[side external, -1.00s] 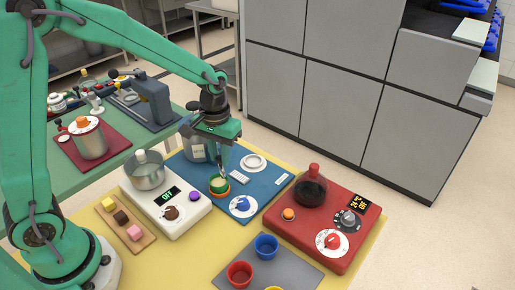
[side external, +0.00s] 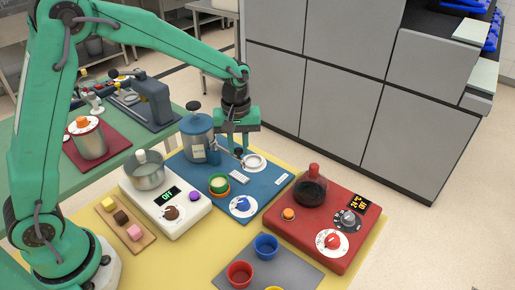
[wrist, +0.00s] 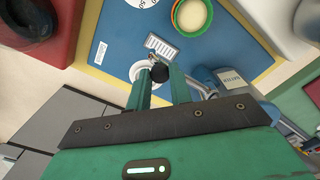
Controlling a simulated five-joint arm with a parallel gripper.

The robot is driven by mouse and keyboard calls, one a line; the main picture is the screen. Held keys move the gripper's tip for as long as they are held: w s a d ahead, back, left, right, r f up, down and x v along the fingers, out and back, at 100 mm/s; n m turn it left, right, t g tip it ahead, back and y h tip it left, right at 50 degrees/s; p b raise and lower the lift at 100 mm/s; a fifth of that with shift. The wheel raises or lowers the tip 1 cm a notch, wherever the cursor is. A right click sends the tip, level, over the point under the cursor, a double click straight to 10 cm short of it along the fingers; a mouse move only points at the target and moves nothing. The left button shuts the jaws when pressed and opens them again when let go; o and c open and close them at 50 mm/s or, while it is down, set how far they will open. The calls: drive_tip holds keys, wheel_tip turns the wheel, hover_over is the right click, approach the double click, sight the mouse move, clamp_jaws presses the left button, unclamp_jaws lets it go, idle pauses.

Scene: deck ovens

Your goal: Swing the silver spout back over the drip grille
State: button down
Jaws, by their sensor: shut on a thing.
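The blue-grey dispenser tank (side external: 197,130) stands at the back of the blue mat (side external: 255,201). Its silver spout (wrist: 203,88) reaches sideways from the tank in the wrist view, with a black ball knob (wrist: 159,73) at its outer end. My gripper (wrist: 160,82) is shut on this knob; its fingers lie on either side of it. In the side view my gripper (side external: 239,149) is right of the tank. The drip grille (wrist: 162,47), a pale slotted plate, lies just beyond the knob in the wrist view. The spout's outlet is hard to see.
A green and orange cup (side external: 219,185) stands left of the grille. A white ring dish (side external: 254,162) lies under and behind my gripper. A red heater (side external: 290,229) with a dark flask (side external: 311,190) stands right.

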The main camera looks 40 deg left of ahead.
drive_tip(key=c, duration=1.3)
unclamp_jaws()
drive_tip(key=shift+o, duration=0.2)
drive_tip(key=shift+r, duration=0.15)
drive_tip(key=shift+r, duration=3.8)
